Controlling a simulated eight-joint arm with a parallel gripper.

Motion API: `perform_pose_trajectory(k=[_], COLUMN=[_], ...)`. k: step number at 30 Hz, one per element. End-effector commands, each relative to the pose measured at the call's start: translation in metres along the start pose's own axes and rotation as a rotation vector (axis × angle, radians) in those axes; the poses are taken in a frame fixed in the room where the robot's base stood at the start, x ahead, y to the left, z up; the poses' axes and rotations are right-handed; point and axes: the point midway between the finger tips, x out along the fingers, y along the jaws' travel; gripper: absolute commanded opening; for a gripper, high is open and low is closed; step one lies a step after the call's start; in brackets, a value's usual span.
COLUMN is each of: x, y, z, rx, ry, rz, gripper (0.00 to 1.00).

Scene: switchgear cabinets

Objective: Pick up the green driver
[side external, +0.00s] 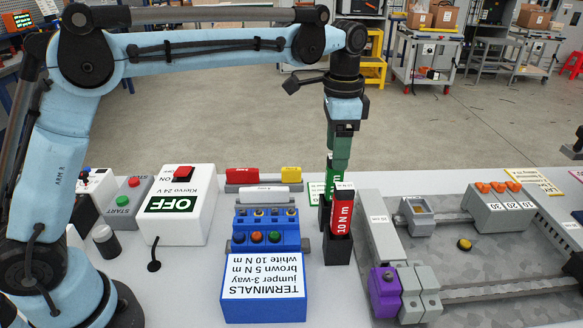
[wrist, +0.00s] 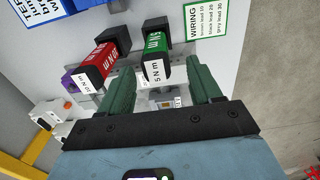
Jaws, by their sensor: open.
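The green driver (wrist: 153,44) stands upright in a dark holder, its white end marked 5 N m facing the wrist camera. In the side view only a sliver of its bright green body (side external: 329,177) shows, partly hidden by my fingers and the red driver. My gripper (side external: 337,168) points down directly over it with dark green fingers. In the wrist view the fingers of my gripper (wrist: 158,72) are apart, one on each side of the driver's end. No contact can be made out.
The red 10 N m driver (side external: 342,213) stands close beside the green one in its own black holder; it also shows in the wrist view (wrist: 107,54). A blue terminals block (side external: 264,288) is to the left, a grey mounting panel (side external: 470,262) to the right.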

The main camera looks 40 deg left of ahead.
Motion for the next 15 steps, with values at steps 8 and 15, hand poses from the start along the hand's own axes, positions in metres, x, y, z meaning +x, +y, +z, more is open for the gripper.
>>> perform_pose_trajectory(k=[8,15], x=[0.017,0.048], y=[0.002,0.004], z=[0.000,0.001], rx=[0.000,0.000], ry=[0.000,0.002], rz=[0.000,0.000], gripper=[0.64,0.64])
